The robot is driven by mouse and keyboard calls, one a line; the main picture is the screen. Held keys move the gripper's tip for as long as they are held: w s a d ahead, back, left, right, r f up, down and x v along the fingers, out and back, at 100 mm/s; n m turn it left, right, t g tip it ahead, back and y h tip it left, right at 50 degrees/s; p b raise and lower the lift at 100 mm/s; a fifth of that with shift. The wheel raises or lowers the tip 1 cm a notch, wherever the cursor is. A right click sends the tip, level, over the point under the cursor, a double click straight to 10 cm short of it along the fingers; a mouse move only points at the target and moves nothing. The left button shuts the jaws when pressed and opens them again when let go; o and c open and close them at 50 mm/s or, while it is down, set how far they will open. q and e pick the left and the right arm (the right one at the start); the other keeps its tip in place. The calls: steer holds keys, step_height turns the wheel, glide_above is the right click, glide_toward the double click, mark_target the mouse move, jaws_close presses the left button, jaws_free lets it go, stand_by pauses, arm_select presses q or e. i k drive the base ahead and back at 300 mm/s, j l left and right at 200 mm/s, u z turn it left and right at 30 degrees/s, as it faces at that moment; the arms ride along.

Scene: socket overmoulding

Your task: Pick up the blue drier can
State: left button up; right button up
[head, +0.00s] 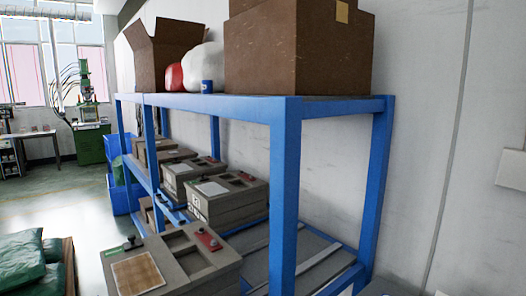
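A small blue can (207,86) with a light mark stands on the top board of the blue shelf rack (205,106). It is near the front edge, in front of a white rounded bag (205,57) and left of a large brown cardboard box (292,48). I cannot tell whether it touches the bag. Neither of my grippers shows in the head view.
An open cardboard box (160,50) and a red round thing (174,77) stand left of the can. Grey mould boxes (225,205) fill lower shelves. Blue bins (118,190), a green machine (90,143) and green sacks (22,258) stand left. Floor (85,195) between is clear.

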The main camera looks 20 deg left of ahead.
mark_target(207, 85)
steer(key=k+j+z, duration=0.1)
steer(key=j+z, duration=0.4)
steer(key=k+j+z, duration=0.2)
steer(key=z, duration=0.3)
steer(key=k+j+z, duration=0.25)
steer(key=j+z, duration=0.25)
steer(key=k+j+z, duration=0.15)
steer(key=z, duration=0.3)
steer(key=k+j+z, duration=0.2)
steer(key=z, duration=0.2)
steer(key=k+z, duration=0.15)
steer(key=z, duration=0.3)
steer(key=k+j+z, duration=0.1)
steer(key=z, duration=0.35)
steer(key=k+j+z, duration=0.1)
steer(key=k+z, duration=0.25)
steer(key=k, duration=1.25)
